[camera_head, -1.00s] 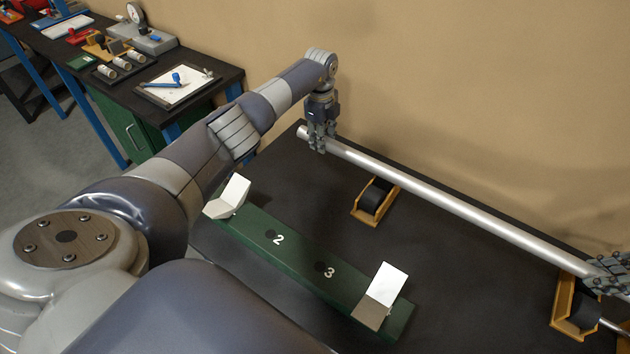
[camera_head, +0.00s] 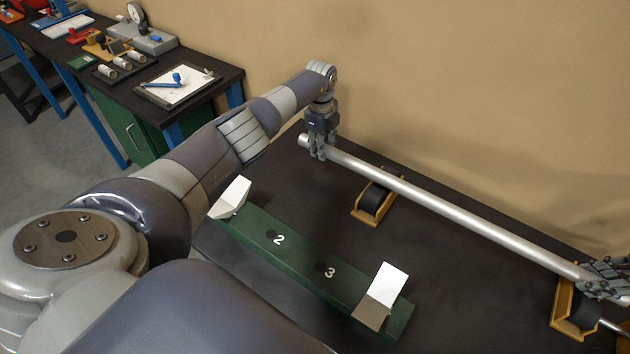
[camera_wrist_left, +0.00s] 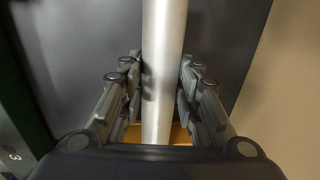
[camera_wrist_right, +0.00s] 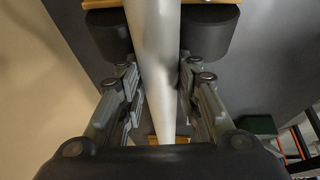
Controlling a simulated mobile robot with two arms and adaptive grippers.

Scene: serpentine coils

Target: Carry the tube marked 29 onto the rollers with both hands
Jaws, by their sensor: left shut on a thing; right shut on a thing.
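The tube (camera_head: 450,214) is a long silver bar running from upper left to lower right in the head view; no number shows on it. My left gripper (camera_head: 318,152) is shut around its far left end. My right gripper (camera_head: 604,280) is shut on it near the right picture edge. The tube also shows between the fingers in the left wrist view (camera_wrist_left: 164,60) and right wrist view (camera_wrist_right: 155,50). The left roller stand (camera_head: 360,210) and right roller stand (camera_head: 561,310) have yellow frames and black rollers. The tube crosses over the left stand's back edge; I cannot tell whether it touches.
A green rack (camera_head: 300,262) marked 2 and 3, with white angled end pieces, lies in front on the dark table (camera_head: 440,255). The tan wall (camera_head: 480,90) is close behind the tube. A side bench (camera_head: 225,80) with tools stands at upper left.

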